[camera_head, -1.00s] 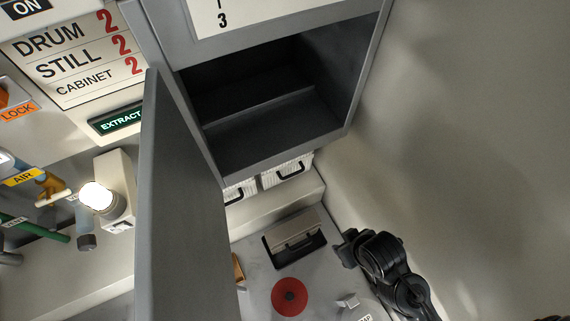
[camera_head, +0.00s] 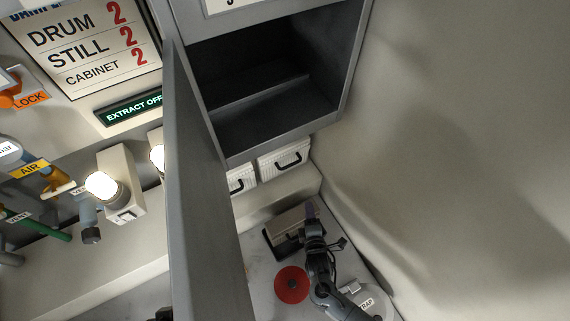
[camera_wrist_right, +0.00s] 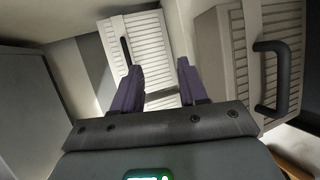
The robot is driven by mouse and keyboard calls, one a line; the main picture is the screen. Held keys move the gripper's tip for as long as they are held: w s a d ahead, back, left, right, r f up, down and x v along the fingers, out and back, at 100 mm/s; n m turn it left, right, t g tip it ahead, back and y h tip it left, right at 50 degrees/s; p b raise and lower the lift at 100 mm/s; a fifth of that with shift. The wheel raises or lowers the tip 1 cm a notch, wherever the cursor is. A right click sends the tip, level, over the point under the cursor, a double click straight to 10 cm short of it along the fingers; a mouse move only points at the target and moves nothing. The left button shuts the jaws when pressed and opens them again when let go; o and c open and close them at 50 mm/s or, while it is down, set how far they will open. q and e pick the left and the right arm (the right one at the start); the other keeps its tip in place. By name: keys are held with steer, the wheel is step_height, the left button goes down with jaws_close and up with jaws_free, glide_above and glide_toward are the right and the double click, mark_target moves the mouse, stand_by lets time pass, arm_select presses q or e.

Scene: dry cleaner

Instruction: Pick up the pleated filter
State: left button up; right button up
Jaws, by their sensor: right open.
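A pleated filter (camera_head: 288,223) with a pale casing and dark handle stands in a dark frame on the bench in the head view. Two more white pleated filters (camera_head: 284,160) (camera_head: 238,181) with black handles sit under the cabinet. My right gripper (camera_head: 311,211) is open, at the right end of the bench filter. In the right wrist view my open fingers (camera_wrist_right: 158,84) have nothing between them. A pleated filter with a black handle (camera_wrist_right: 283,50) is close on the right there, and a white louvred one (camera_wrist_right: 130,48) is farther off. My left gripper is not identifiable.
The grey cabinet (camera_head: 226,161) is empty, with its open door (camera_head: 197,210) hanging down the left-middle. A red disc (camera_head: 291,285) lies in front of the bench filter. A bare wall (camera_head: 460,150) bounds the right side.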

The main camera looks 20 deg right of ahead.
steer(key=w+a+r+t, duration=0.1)
steer(key=w+a+r, duration=0.2)
steer(key=w, duration=0.3)
steer(key=b, duration=1)
glide_toward(276, 163)
steer(key=w+d+f, duration=0.3)
steer(key=w+d, duration=0.3)
steer(key=d, duration=0.1)
steer(key=shift+a+r+n, duration=0.1)
steer(key=shift+r+n, duration=0.15)
steer(key=shift+n, duration=0.05)
jaws_close()
